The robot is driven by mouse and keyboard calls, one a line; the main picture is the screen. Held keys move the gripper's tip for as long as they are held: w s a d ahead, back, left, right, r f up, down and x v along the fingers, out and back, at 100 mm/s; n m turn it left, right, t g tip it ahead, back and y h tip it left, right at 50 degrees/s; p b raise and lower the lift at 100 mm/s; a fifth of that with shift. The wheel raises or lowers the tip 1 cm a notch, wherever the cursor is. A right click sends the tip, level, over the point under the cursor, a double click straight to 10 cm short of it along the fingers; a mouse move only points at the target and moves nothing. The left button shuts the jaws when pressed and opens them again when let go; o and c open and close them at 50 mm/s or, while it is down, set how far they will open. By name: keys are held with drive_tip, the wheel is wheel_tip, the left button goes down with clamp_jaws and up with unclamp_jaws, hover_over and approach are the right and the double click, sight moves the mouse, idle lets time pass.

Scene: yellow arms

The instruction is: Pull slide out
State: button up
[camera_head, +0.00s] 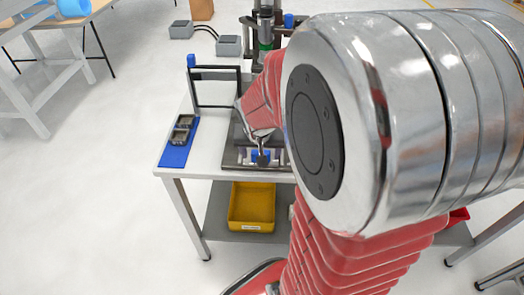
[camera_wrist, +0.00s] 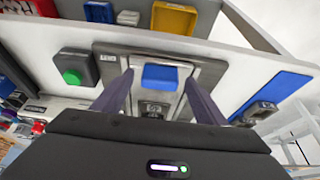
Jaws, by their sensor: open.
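The slide (camera_wrist: 205,72) is a grey metal plate in the machine base, with a blue block (camera_wrist: 160,77) on it, seen in the wrist view. My gripper (camera_wrist: 159,80) has its two dark fingers apart, one on each side of the blue block. Whether the fingers touch anything is unclear. In the head view the blue block (camera_head: 261,155) shows small at the front of the machine on the white table (camera_head: 205,150). My arm covers much of the machine there, and the fingers are hard to make out.
A green push button (camera_wrist: 73,77) on a dark box stands left of the slide in the wrist view. A blue mat (camera_head: 174,157) with grey parts lies at the table's left. A dark frame (camera_head: 193,90) stands behind it. A yellow bin (camera_head: 252,206) sits on the lower shelf.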

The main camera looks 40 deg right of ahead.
drive_tip(key=shift+r, duration=0.1)
drive_tip(key=v, duration=1.3)
drive_tip(key=shift+a+r, duration=0.15)
drive_tip(key=shift+r, duration=0.05)
drive_tip(key=shift+s, duration=0.15)
drive_tip(key=s+a+n+t+y, duration=0.1)
drive_tip(key=s+a+n, duration=0.2)
drive_tip(key=a, duration=0.5)
drive_tip(key=s+a+r+n+t+y, duration=0.1)
drive_tip(key=s+a+n, duration=0.3)
drive_tip(key=a, duration=0.4)
drive_tip(key=shift+s+r+n+y, duration=0.15)
drive_tip(key=shift+r+n+y, duration=0.15)
drive_tip(key=shift+n+y, duration=0.15)
drive_tip(key=shift+c, duration=0.5)
